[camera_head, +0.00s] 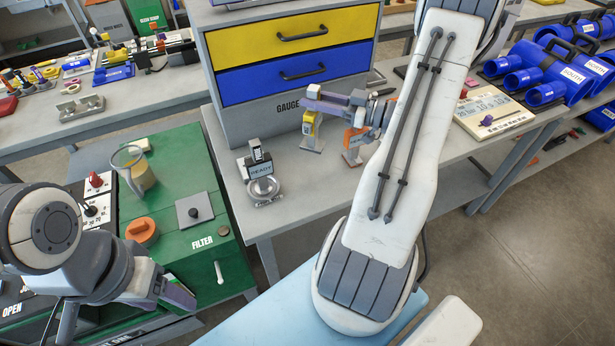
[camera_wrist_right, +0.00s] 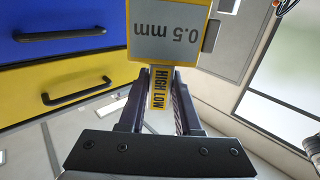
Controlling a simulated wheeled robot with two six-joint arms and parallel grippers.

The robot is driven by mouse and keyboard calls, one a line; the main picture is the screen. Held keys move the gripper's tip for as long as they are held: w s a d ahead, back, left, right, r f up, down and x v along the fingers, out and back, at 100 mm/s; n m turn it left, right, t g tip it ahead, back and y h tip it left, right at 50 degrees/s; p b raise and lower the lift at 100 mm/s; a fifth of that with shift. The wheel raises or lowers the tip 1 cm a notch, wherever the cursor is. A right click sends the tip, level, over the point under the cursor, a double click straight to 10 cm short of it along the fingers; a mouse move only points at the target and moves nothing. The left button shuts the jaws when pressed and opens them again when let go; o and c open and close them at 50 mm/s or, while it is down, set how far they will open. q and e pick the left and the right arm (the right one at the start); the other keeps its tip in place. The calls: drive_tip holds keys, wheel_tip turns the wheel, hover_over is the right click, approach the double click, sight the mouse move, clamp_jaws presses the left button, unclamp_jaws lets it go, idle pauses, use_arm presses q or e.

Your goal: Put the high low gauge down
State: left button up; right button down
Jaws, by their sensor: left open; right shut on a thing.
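The high low gauge (camera_head: 309,128) is a small yellow tool over the grey bench, in front of the drawer cabinet. In the right wrist view its yellow handle marked HIGH LOW (camera_wrist_right: 160,88) is between my right gripper's fingers, and its grey 0.5 mm face (camera_wrist_right: 168,38) lies beyond the tips. My right gripper (camera_head: 312,98) is shut on it; the gripper also shows in the wrist view (camera_wrist_right: 160,100). I cannot tell whether the gauge's lower end touches the bench. My left gripper (camera_head: 172,290) is open and empty over the green unit's front.
A round gauge marked READY (camera_head: 262,178) stands left of the high low gauge. An orange tool (camera_head: 353,142) stands close on its right. The cabinet with yellow and blue drawers (camera_head: 295,75) rises behind. The bench's front edge is near. A green filter unit (camera_head: 185,225) is at left.

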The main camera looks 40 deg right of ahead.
sight(317, 137)
drive_tip(key=shift+w+f+b, duration=0.25)
drive_tip(key=shift+f+b, duration=0.2)
drive_tip(key=shift+f, duration=0.55)
wheel_tip(317, 137, down, 9)
drive_tip(key=shift+r+p, duration=0.1)
drive_tip(key=shift+p, duration=0.7)
drive_tip(key=shift+f, duration=0.4)
use_arm(q)
drive_tip(key=shift+w, duration=0.3)
drive_tip(key=shift+f, duration=0.15)
use_arm(e)
drive_tip(key=shift+f, duration=0.1)
drive_tip(key=c, duration=0.6)
unclamp_jaws()
drive_tip(key=shift+f, duration=0.1)
